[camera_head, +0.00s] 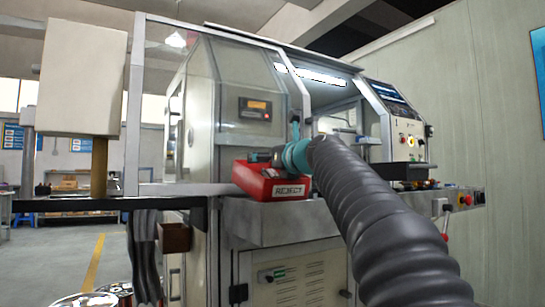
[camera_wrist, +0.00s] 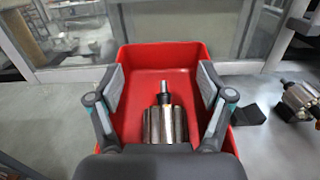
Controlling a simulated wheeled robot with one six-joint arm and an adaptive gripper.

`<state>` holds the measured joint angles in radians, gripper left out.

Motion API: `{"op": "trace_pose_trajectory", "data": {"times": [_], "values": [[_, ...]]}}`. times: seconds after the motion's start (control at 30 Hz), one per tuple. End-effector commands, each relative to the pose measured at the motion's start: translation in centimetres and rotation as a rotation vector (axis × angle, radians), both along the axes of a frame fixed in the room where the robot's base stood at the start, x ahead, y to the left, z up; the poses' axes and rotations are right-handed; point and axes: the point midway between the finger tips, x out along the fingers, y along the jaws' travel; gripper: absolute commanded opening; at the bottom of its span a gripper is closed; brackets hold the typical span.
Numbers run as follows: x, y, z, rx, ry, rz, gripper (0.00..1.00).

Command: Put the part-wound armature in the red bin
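The red bin (camera_wrist: 165,52) lies straight under my gripper in the wrist view. In the head view the red bin (camera_head: 285,190) carries a REJECT label and sits on the machine's front ledge. An armature (camera_wrist: 165,125) with a grey slotted core and a dark-tipped shaft shows inside the bin, between my fingers. Its near end is hidden by my gripper's body. My gripper (camera_wrist: 160,78) is open, with a gap on both sides of the armature. I cannot make out its windings. In the head view my gripper (camera_head: 265,157) is over the bin, its fingers mostly hidden.
Another armature (camera_wrist: 302,98) lies on the grey surface right of the bin, beside a black block (camera_wrist: 247,115). A glass-panelled machine enclosure (camera_head: 225,90) stands behind the bin. A black tray (camera_head: 398,171) sits to the right. The ledge left of the bin is clear.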

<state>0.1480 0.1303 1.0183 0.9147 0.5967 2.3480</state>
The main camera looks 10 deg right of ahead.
Motion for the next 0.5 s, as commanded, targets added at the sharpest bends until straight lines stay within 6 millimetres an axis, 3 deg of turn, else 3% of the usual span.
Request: {"op": "trace_pose_trajectory", "data": {"times": [0.03,0.33,0.5], "values": [[1.4,0.2,-2.8,0.006,0.049,0.012,0.80],[1.3,-0.2,-3.1,0.005,0.052,0.007,0.80],[-0.5,-0.9,-2.8,0.005,0.047,0.004,0.80]]}}
